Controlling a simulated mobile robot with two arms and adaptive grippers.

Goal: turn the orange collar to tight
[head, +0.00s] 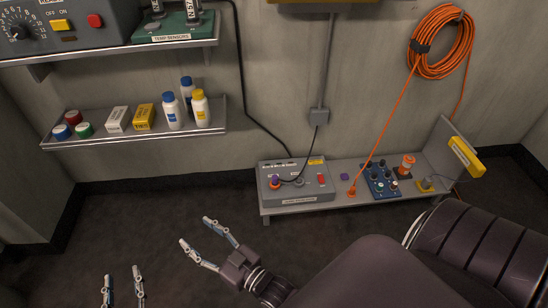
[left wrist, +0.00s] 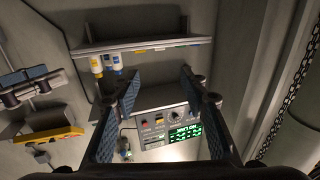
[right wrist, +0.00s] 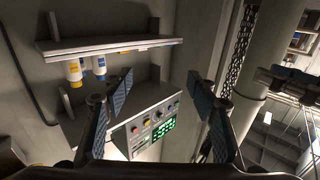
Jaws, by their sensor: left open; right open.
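A small orange collar (head: 407,161) sits on a dark base on the low grey bench at the right in the head view. Its marking is too small to read. My right gripper (head: 196,231) is open and empty, in front of the bench and well to the left of the collar. My left gripper (head: 122,276) is open and empty, low at the left, farther from the collar. Both also show open in the left wrist view (left wrist: 161,73) and the right wrist view (right wrist: 158,74). I cannot make out the collar in either wrist view.
The bench (head: 390,194) also bears a grey box (head: 297,197) with a cable, an orange plug (head: 351,190) and a blue knob panel (head: 381,181). An orange cable coil (head: 441,66) hangs above. A shelf (head: 70,142) with bottles is at the left. My right arm crosses the foreground.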

